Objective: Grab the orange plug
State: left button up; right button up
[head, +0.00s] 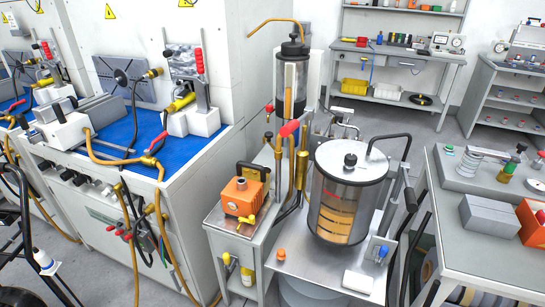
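A small orange plug (281,254) stands on the metal top of the cart (310,268), near its front left. It is in front of the large steel tank (348,190) and right of the orange pump box (243,195). Nothing touches it from above. Neither of my grippers shows in the head view.
A white block (358,281) lies at the cart's front right, with a blue knob (382,252) on a small plate behind it. A blue-topped test bench (190,150) with yellow hoses stands left. A grey table (470,245) stands right. The cart top around the plug is clear.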

aim_at(280, 254)
jog(key=i+j, duration=0.1)
jog(key=j, duration=0.2)
jog(key=i+j, duration=0.1)
jog(key=j, duration=0.25)
jog(key=i+j, duration=0.1)
jog(key=j, duration=0.2)
jog(key=i+j, duration=0.1)
jog(key=j, duration=0.25)
jog(key=i+j+z, duration=0.1)
jog(key=j+z, duration=0.15)
jog(key=z, duration=0.2)
jog(key=j+z, duration=0.25)
jog(key=z, duration=0.2)
jog(key=i+z, duration=0.2)
jog(key=z, duration=0.3)
jog(key=i+j+z, duration=0.15)
jog(key=z, duration=0.35)
jog(key=i+j, duration=0.1)
